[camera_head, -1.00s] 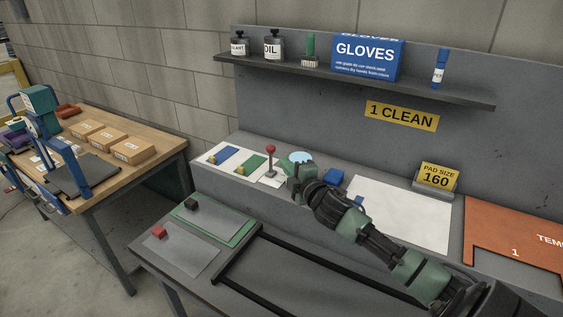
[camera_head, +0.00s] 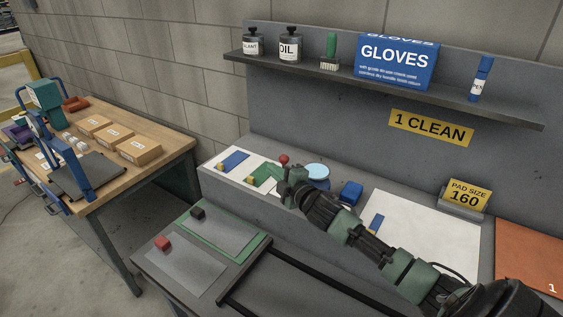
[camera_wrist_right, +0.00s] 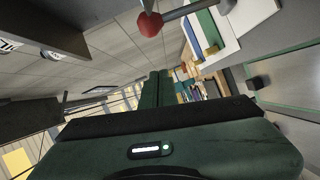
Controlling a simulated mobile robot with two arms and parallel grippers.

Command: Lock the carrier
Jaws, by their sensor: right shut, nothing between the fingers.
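A lever with a red knob (camera_head: 284,159) stands at the back of the bench; most of its shaft is hidden behind my right gripper (camera_head: 287,190). My right gripper is shut and empty, close beside the lever; whether they touch I cannot tell. In the right wrist view the red knob (camera_wrist_right: 150,25) and its metal rod lie just above the shut fingers (camera_wrist_right: 157,88). A frame with black rails (camera_head: 255,272) at the front left bears a green-edged plate (camera_head: 236,240) with a black block (camera_head: 198,213) and a grey plate with a red block (camera_head: 163,243). Nothing is labelled as the carrier. My left gripper is out of view.
Blue and green pads with yellow blocks (camera_head: 250,181) lie left of the lever. A round light-blue lid (camera_head: 318,171) and a blue block (camera_head: 351,192) lie to its right. A shelf (camera_head: 400,96) with bottles and a glove box hangs above. A wooden table (camera_head: 160,160) stands left.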

